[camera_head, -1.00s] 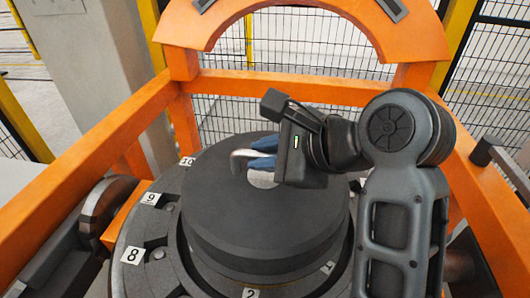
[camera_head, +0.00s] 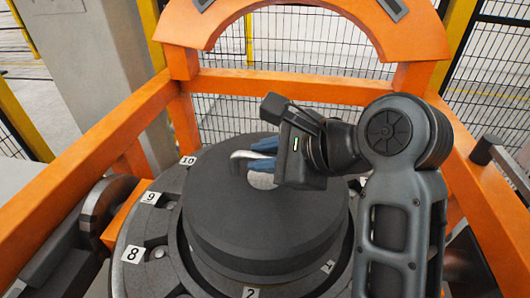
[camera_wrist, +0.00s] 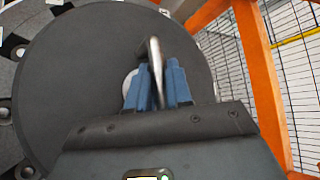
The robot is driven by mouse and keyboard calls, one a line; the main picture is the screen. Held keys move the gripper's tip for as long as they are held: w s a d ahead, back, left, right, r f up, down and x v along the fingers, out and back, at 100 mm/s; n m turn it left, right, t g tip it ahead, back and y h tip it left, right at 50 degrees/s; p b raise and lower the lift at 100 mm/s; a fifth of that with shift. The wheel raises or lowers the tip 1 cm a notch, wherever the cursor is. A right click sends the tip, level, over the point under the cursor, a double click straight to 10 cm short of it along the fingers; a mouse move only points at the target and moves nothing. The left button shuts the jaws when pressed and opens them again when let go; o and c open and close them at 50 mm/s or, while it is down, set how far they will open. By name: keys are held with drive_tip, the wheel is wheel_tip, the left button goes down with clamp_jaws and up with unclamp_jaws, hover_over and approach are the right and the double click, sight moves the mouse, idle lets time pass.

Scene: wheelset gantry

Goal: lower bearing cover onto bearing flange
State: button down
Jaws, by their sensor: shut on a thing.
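The bearing cover (camera_head: 265,225) is a thick dark grey disc with a bent metal handle (camera_head: 240,157) at its middle. My gripper (camera_head: 258,160) has blue fingers and is shut on the handle. In the wrist view the handle (camera_wrist: 156,55) stands between the two blue fingers (camera_wrist: 158,88), and the cover (camera_wrist: 75,85) fills the left and middle. The bearing flange (camera_head: 160,225) is the dark ring around and under the cover, with white number tags such as 8, 9 and 10. The cover hides its middle, so I cannot tell whether they touch.
An orange frame (camera_head: 280,88) surrounds the flange, with an arch at the back. A grey column (camera_head: 95,75) stands at the left, and mesh fencing (camera_head: 490,75) lies behind. A dark round part (camera_head: 105,205) sits at the left.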

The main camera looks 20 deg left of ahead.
sight(297, 196)
drive_tip(key=shift+f+b, duration=0.55)
drive_tip(key=shift+f, duration=2.7)
drive_tip(key=c, duration=1)
unclamp_jaws()
drive_tip(key=shift+f, duration=0.1)
drive_tip(key=shift+o, duration=0.2)
drive_tip(key=shift+d, duration=0.1)
drive_tip(key=shift+b+v, duration=0.3)
drive_tip(key=shift+v, duration=3.6)
